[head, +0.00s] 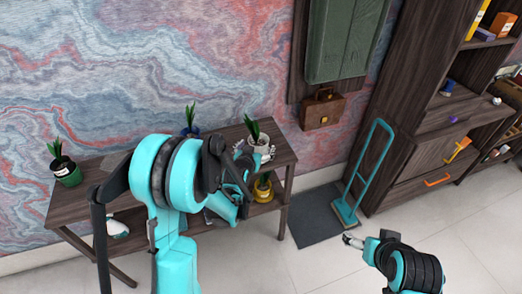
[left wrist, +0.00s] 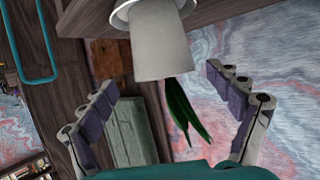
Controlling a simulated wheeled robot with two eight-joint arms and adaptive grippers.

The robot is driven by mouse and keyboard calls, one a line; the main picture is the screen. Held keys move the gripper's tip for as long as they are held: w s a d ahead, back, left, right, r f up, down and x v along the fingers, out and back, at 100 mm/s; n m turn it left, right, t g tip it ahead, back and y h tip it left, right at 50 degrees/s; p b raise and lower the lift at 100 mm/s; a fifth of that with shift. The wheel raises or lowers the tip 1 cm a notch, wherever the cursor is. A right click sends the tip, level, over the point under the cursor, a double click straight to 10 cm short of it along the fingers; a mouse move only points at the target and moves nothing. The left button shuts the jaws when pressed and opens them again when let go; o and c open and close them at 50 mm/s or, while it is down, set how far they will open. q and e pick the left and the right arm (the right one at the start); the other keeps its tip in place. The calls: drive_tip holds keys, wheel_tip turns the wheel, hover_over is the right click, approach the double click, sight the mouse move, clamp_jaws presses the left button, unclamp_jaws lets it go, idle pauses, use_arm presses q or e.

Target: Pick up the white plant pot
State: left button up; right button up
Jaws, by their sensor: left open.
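The white plant pot (head: 262,147) with a green plant stands at the right end of the dark wooden shelf table in the head view. In the left wrist view the white pot (left wrist: 160,45) appears upside down, its green leaves pointing down. My left gripper (left wrist: 161,74) is open, with its fingers spread to either side of the pot and visible gaps between. In the head view my left arm hides part of the table and the gripper. My right gripper (head: 352,240) is low over the floor at the right, away from the pot; its opening is too small to judge.
A green pot (head: 68,174) stands at the table's left end and a blue pot (head: 190,131) in the middle. A yellow pot (head: 263,190) is on the lower shelf. A teal trolley (head: 366,170) and dark shelving (head: 425,130) stand right.

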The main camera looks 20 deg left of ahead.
sight(260, 140)
use_arm(q)
drive_tip(key=b+x, duration=0.1)
drive_tip(key=x, duration=0.1)
drive_tip(key=b+x, duration=0.1)
drive_tip(key=x, duration=0.1)
drive_tip(key=shift+a+f, duration=0.2)
drive_tip(key=shift+f, duration=0.3)
drive_tip(key=shift+w+f, duration=0.1)
drive_tip(key=shift+w, duration=0.3)
drive_tip(key=c, duration=1.8)
drive_tip(key=shift+o, duration=0.2)
